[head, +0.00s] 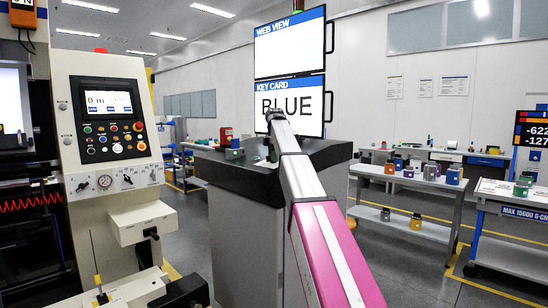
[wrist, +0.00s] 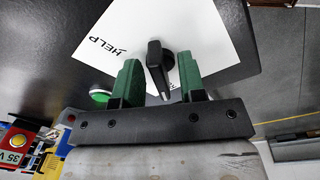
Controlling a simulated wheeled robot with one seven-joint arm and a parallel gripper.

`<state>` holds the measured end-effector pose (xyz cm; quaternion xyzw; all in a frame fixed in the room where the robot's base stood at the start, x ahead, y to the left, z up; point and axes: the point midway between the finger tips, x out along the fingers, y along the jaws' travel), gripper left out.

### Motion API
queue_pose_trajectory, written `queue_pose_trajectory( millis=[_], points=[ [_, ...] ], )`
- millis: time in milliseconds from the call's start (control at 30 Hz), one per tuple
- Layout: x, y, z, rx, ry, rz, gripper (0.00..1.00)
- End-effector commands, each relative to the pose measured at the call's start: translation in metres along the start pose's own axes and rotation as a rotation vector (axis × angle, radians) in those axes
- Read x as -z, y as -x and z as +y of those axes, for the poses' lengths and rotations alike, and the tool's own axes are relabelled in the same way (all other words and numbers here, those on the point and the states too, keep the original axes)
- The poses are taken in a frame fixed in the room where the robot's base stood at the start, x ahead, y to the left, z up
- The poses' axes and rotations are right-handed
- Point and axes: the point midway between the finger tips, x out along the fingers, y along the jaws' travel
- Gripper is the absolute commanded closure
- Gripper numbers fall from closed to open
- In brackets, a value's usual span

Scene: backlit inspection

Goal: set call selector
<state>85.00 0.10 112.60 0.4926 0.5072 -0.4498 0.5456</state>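The call selector (wrist: 155,52) is a black knob with a pointer handle on a white plate (wrist: 205,35) in the wrist view. Its pointer runs down the picture, slightly tilted. The word HELP (wrist: 103,40) is printed left of it; another label near the pointer's lower end is mostly hidden by my right finger. My gripper (wrist: 159,72) is open, its two green fingers on either side of the knob with a gap on each side. I cannot tell how deep the fingers reach. In the head view my arm hides the selector on the dark counter (head: 240,172).
A green button (wrist: 100,97) sits left of my fingers. In the head view, a KEY CARD panel (head: 290,82) reading BLUE hangs under a blank WEB VIEW panel (head: 290,45). A control machine (head: 105,125) stands left; a workbench (head: 415,185) stands right.

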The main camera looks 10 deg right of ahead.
Motion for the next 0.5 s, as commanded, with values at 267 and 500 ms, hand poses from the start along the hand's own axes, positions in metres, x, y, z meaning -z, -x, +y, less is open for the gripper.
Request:
queue_pose_trajectory(
  millis=[267, 500],
  points=[
    [0.0000, 0.0003, 0.0000, 0.000, 0.000, 0.000, 1.00],
    [0.0000, 0.0004, -0.0003, -0.003, -0.022, 0.000, 1.00]
  ],
)
